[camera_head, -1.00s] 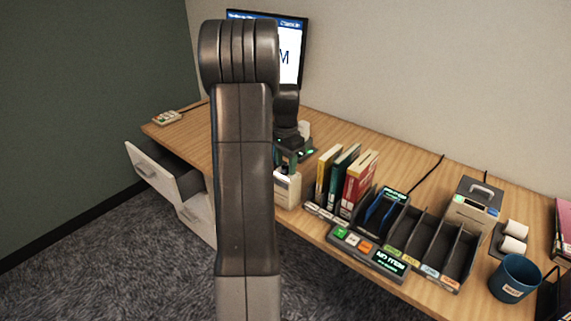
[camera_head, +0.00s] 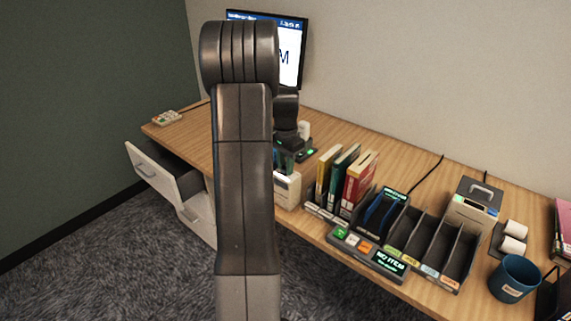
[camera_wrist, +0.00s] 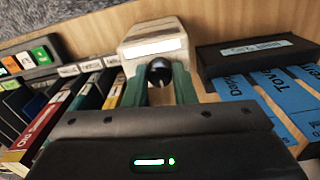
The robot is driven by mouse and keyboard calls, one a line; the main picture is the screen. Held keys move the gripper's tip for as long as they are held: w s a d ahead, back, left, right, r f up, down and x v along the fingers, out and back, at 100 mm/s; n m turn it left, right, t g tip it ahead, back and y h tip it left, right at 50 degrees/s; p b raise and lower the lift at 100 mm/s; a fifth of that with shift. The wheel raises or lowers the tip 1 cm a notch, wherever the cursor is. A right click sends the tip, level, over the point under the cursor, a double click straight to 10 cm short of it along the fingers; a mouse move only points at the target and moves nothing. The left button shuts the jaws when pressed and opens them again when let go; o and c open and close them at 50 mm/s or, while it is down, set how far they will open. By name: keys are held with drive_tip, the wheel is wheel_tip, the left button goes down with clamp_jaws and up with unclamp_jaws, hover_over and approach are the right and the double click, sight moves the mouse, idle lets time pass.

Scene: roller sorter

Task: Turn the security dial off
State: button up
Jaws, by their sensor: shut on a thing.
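The security dial is a round black knob (camera_wrist: 160,70) on the front of a small white box (camera_wrist: 152,38) in the wrist view. My gripper (camera_wrist: 160,78) has its two green fingers on either side of the knob and is shut on it. The knob's pointer and marks are too small or hidden to read. In the head view the white box (camera_head: 287,190) stands near the desk's front edge, partly behind my arm. My gripper (camera_head: 284,162) is just at it there, and the dial is hidden.
Upright books (camera_head: 340,180) stand just right of the box. Beyond them are a button panel (camera_head: 367,252), a divided black sorter (camera_head: 432,240) and a blue mug (camera_head: 514,279). In the wrist view a black holder with blue labelled items (camera_wrist: 250,92) lies close on the right. An open drawer (camera_head: 150,172) juts out at left.

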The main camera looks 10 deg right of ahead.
sight(285, 166)
drive_tip(key=n+p, duration=0.1)
drive_tip(key=n, duration=0.4)
drive_tip(key=shift+n, duration=2.6)
drive_tip(key=o, duration=1)
drive_tip(key=shift+r, duration=0.1)
wheel_tip(285, 166, up, 14)
drive_tip(key=shift+f, duration=0.2)
drive_tip(key=shift+f, duration=0.1)
